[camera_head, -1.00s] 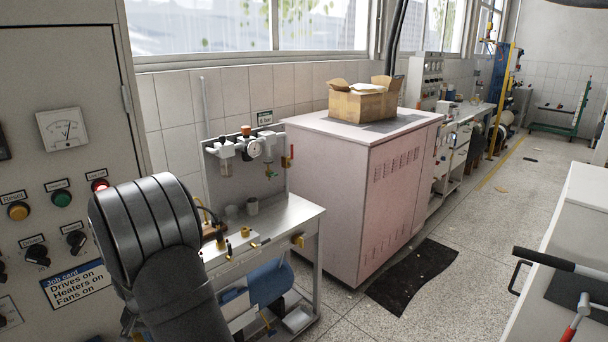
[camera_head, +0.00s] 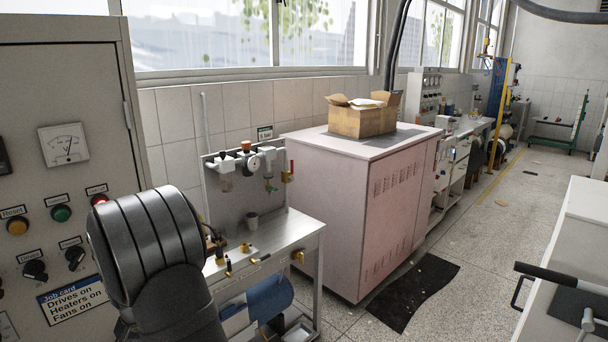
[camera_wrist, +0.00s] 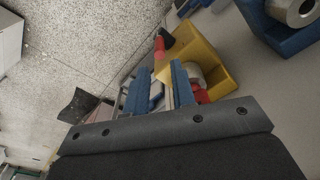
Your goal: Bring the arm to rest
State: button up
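My gripper shows only in the camera_wrist view (camera_wrist: 158,88). Its two blue finger pads stand apart, with a gap between them, and I see nothing clearly held. Its dark grey body fills the bottom of that view. A yellow block (camera_wrist: 207,62) and red parts lie beyond the fingers at the right; I cannot tell whether they touch. In the camera_head view a dark grey link of my arm stands at the lower left, in front of the control cabinet, and the gripper is out of that view.
A grey control cabinet (camera_head: 68,90) stands at the left. A metal bench (camera_head: 285,232) with pressure fittings is beside it. A pink cabinet (camera_head: 340,215) carries an open carton (camera_head: 362,120). A black mat (camera_head: 413,290) lies on the speckled floor. A white counter (camera_head: 585,215) is at the right.

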jog(key=f, duration=0.8)
jog(key=shift+w+f, duration=0.3)
jog(key=shift+f, duration=0.05)
jog(key=shift+w+d+g+y, duration=0.25)
jog(key=shift+g+y, duration=0.15)
jog(key=shift+g, duration=0.1)
jog(key=shift+w+r, duration=0.1)
jog(key=shift+r, duration=0.1)
notch_tip(320, 180, up, 17)
jog(key=d, duration=0.2)
notch_tip(320, 180, down, 8)
jog(key=d+m+t+h, duration=0.1)
jog(key=d+m+h, duration=0.1)
jog(key=m+h, duration=0.2)
jog(key=shift+s+t+h, duration=0.25)
jog(key=shift+t+h, duration=0.05)
jog(key=shift+t, duration=0.1)
